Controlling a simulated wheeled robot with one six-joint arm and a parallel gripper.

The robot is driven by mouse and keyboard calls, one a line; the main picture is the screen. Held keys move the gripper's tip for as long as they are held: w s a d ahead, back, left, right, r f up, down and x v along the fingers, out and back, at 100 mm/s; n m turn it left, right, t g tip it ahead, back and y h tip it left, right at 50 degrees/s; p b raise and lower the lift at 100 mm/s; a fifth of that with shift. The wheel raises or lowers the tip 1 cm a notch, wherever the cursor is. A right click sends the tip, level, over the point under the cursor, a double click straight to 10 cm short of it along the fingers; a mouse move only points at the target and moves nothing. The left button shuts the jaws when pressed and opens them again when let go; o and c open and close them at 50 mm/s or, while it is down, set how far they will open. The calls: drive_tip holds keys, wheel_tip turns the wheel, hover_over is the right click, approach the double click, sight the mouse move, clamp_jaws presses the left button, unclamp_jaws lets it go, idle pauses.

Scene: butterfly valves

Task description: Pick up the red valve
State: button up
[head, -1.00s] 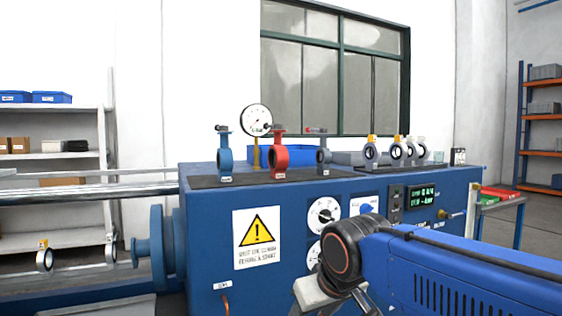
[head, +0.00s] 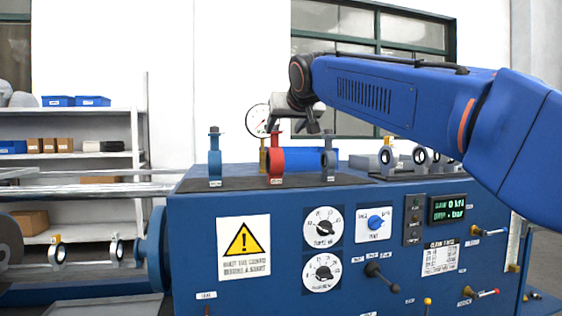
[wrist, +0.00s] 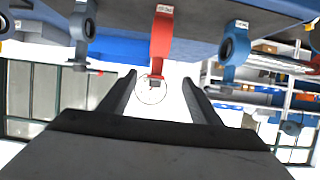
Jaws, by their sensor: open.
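The red valve (head: 276,161) stands upright on the dark mat on top of the blue machine, between a blue valve (head: 215,160) and a grey valve (head: 328,158). My gripper (head: 298,125) is open and empty, above and slightly right of the red valve in the head view, near its stem top. In the wrist view, which looks upside down, the red valve (wrist: 161,38) lies ahead, roughly centred between the spread fingers (wrist: 159,79). The fingers do not appear to touch it. The grey valve (wrist: 83,25) and blue valve (wrist: 234,45) flank it.
A round pressure gauge (head: 257,121) stands behind the red valve. More valves (head: 420,156) stand on the machine at right, partly behind my arm. The machine's front (head: 190,250) carries dials and levers. A shelf (head: 70,160) stands at back left.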

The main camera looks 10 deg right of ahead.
sight(275, 144)
drive_tip(key=x, duration=1.1)
drive_tip(key=shift+w+f, duration=0.25)
drive_tip(key=shift+d+x, duration=0.15)
drive_tip(key=shift+x, duration=1.1)
drive_tip(key=shift+d+x, duration=0.1)
drive_tip(key=shift+x, duration=1.2)
drive_tip(key=c, duration=1.3)
drive_tip(key=shift+r, duration=0.15)
clamp_jaws()
drive_tip(key=shift+r, duration=0.1)
